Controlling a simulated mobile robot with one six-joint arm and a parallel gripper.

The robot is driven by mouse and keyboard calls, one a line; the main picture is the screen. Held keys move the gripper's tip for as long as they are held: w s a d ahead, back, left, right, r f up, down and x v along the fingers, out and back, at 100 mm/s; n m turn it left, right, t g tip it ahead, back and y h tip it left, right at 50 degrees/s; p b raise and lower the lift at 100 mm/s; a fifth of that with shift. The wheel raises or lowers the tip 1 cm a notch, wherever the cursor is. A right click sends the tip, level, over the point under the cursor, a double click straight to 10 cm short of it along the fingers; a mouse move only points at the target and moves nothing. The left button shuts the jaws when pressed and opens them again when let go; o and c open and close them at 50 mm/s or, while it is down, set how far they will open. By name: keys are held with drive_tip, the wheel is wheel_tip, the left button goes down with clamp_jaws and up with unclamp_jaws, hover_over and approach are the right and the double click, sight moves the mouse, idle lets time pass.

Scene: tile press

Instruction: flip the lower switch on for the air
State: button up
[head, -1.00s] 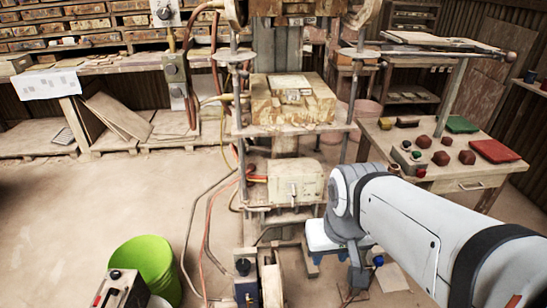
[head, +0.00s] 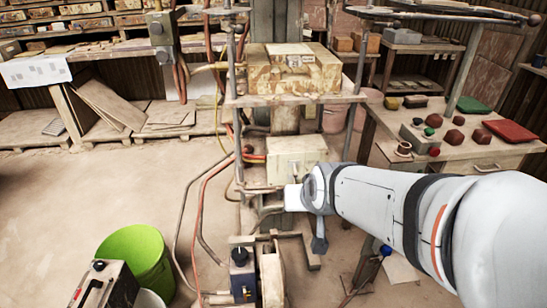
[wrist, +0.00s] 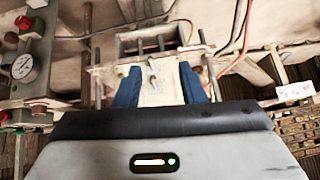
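A cream switch box (head: 297,150) sits low on the press frame, below the platen, in the head view. In the wrist view the cream box (wrist: 160,92) shows between my fingers, with a small switch lever (wrist: 152,79) on its face. My gripper (wrist: 160,86) is open, its two blue fingers on either side of the lever with gaps to both. In the head view my wrist is just below and in front of the box, and the fingers are hidden. I cannot tell the lever's position for certain.
The press table (head: 300,98) is above the box. Hoses (head: 205,200) run down at the left. A side table (head: 455,158) with red knobs stands right, a green bucket (head: 138,252) front left. A gauge (wrist: 24,67) shows in the wrist view.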

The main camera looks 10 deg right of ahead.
drive_tip(key=w+f+m+t+b, duration=0.2)
drive_tip(key=w+f+t+b, duration=0.5)
drive_tip(key=w+f+b, duration=0.5)
drive_tip(key=m+t+h+b, duration=0.3)
drive_tip(key=t+h+b, duration=0.3)
drive_tip(key=b, duration=0.9)
approach(293, 177)
drive_tip(key=shift+t+y, duration=0.4)
drive_tip(key=shift+t, duration=0.3)
drive_tip(key=w, duration=0.2)
drive_tip(key=w+d, duration=0.1)
drive_tip(key=w, duration=0.1)
drive_tip(key=w+d+r+b, duration=0.1)
drive_tip(key=w, duration=0.1)
drive_tip(key=shift+w+d, duration=0.15)
drive_tip(key=shift+w, duration=0.1)
drive_tip(key=shift+c, duration=0.3)
clamp_jaws()
